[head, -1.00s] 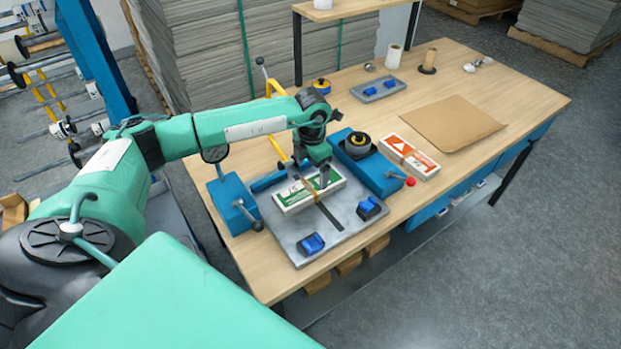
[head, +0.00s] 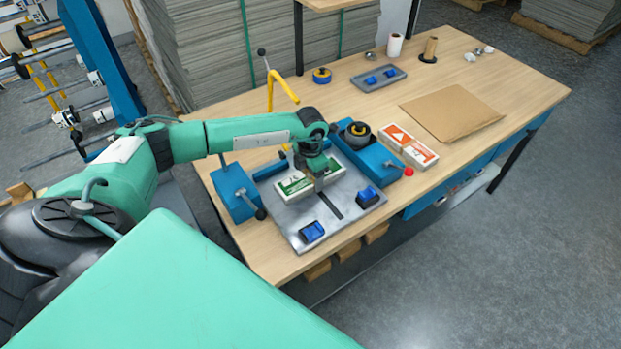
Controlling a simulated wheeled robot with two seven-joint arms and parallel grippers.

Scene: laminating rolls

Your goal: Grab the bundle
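The bundle (head: 290,189), a flat white and green pack, lies on the grey metal plate (head: 305,235) of the strapping station. My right gripper is not in view.
Blue blocks (head: 312,231) and (head: 368,196) sit on the plate's near edge. A blue unit (head: 234,192) stands left and another with a black roll (head: 356,134) stands right. An orange and white pack (head: 408,146) and cardboard sheet (head: 453,112) lie further right.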

